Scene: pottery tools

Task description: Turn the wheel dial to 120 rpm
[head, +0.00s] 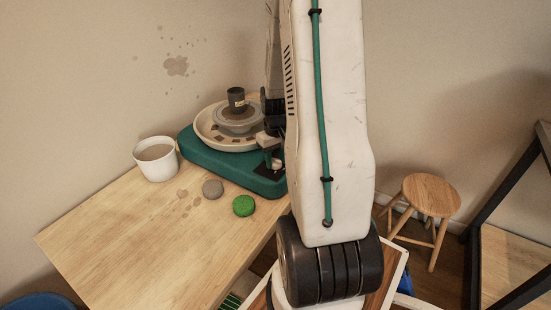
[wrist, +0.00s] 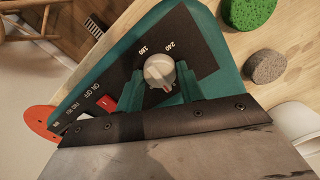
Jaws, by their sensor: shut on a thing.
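The pottery wheel (head: 222,167) has a teal base and stands at the back of the table. Its dial (wrist: 159,69) is a light grey round knob on a black panel (wrist: 185,30) in the wrist view. The marks 180 and 240 are readable beside it; other marks are hidden or too small. A small reddish line shows on the knob's lower right, but I cannot tell which number it marks. My gripper (wrist: 161,80) has its teal fingers on both sides of the knob, shut on it. In the head view my gripper (head: 270,148) is at the base's right end.
A red switch (wrist: 106,103) sits beside the dial, near ON/OFF and FWD/REV labels. A green sponge (head: 243,206), a grey round piece (head: 213,189) and a white bucket (head: 156,158) stand near the base. A dark pot (head: 236,99) is on the wheel. The table's front left is clear.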

